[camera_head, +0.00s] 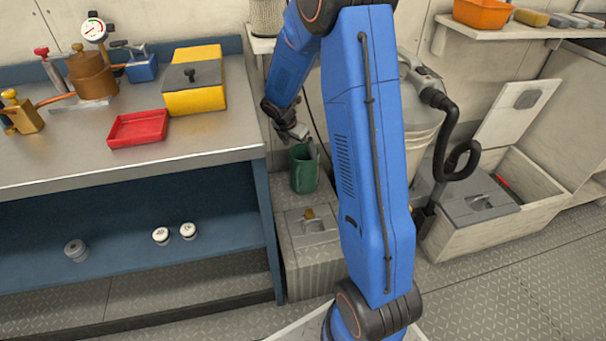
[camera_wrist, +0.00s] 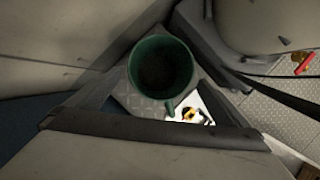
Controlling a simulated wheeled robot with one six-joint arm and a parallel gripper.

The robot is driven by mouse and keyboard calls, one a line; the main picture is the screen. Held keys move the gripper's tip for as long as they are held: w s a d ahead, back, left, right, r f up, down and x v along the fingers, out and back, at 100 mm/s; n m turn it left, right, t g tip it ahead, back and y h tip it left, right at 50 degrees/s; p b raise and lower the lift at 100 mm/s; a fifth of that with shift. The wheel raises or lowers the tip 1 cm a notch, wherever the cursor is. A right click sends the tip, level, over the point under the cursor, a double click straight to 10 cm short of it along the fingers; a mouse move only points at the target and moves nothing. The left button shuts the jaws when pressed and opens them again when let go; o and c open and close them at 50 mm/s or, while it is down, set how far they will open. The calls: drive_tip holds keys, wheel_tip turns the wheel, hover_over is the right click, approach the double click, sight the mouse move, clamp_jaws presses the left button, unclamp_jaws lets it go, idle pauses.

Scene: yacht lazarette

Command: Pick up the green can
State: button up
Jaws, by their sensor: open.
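The green can (camera_head: 303,174) stands upright on a grey box (camera_head: 313,262), in the gap between the workbench and my blue arm. In the wrist view, the can (camera_wrist: 160,68) shows from above, with its open, dark inside and a small handle-like part on the lower rim. My gripper (camera_head: 301,138) is open, just above and slightly left of the can in the head view. It does not visibly hold the can. The exact gap between its fingers and the can is hard to judge.
The metal workbench (camera_head: 210,148) stands close left, with a red tray (camera_head: 138,129) and a yellow box (camera_head: 195,90) on top. A vacuum-like drum with a black hose (camera_head: 448,150) stands right of my arm. An open bin (camera_head: 535,205) is farther right.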

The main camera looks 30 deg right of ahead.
sight(302, 173)
drive_tip(key=x, duration=1)
drive_tip(key=c, duration=1.9)
